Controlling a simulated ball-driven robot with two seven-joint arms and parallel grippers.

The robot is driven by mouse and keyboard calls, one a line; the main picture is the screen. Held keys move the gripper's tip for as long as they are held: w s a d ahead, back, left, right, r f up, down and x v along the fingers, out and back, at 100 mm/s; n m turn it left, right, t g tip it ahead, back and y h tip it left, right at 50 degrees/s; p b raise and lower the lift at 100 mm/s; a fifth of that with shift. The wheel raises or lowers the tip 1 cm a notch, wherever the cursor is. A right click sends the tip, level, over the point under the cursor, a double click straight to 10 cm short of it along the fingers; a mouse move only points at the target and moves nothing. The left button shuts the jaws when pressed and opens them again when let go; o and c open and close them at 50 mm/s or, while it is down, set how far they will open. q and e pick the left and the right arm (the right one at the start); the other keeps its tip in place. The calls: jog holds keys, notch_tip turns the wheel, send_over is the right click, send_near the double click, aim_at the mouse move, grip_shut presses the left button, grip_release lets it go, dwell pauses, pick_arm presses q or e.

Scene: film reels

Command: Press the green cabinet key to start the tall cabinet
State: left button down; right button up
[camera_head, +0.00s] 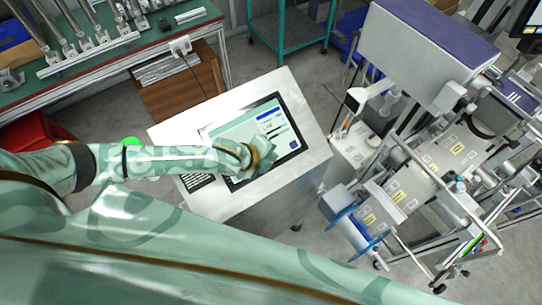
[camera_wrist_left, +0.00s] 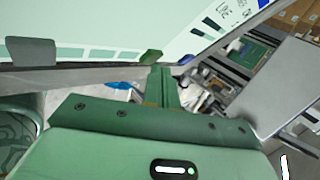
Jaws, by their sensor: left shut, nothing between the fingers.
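A slanted metal console (camera_head: 310,165) carries a touchscreen (camera_head: 222,130) with pale panels and blue keys. My left gripper (camera_head: 264,160) is over the lower part of the screen and hides some of it. In the left wrist view its fingers (camera_wrist_left: 163,82) are together and empty, pointing at the screen's edge. A small green patch (camera_wrist_left: 150,57), which looks like the green key, shows on the screen just beyond the fingertips, with a blue key (camera_wrist_left: 185,59) to its right. I cannot tell whether the fingertips touch the screen. No green key shows in the head view. My right gripper is out of view.
A large grey machine with a purple top (camera_head: 415,30) and a blue-flanged reel (camera_head: 358,232) stands right of the console. A green workbench (camera_head: 150,45) and a wooden drawer cabinet (camera_head: 185,95) are behind left. Bare floor shows behind the console.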

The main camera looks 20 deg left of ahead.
pick_arm(q)
jog(key=shift+w+a+f, duration=0.15)
jog(key=shift+a+f, duration=0.05)
jog(key=shift+f, duration=0.2)
dwell(0.4)
jog(key=shift+r, duration=0.1)
jog(key=shift+s+d+r+p, duration=0.2)
jog(key=shift+d+r+p, duration=0.1)
jog(key=shift+r+p, duration=0.5)
jog(key=shift+f, duration=0.1)
jog(key=r+p, duration=0.1)
jog(key=p, duration=0.1)
jog(key=s+d+r+p, duration=0.1)
jog(key=r+p, duration=0.1)
jog(key=d+r+p, duration=0.1)
jog(key=shift+s+r+p, duration=0.15)
jog(key=shift+s+p, duration=0.2)
jog(key=shift+p, duration=0.05)
dwell(0.8)
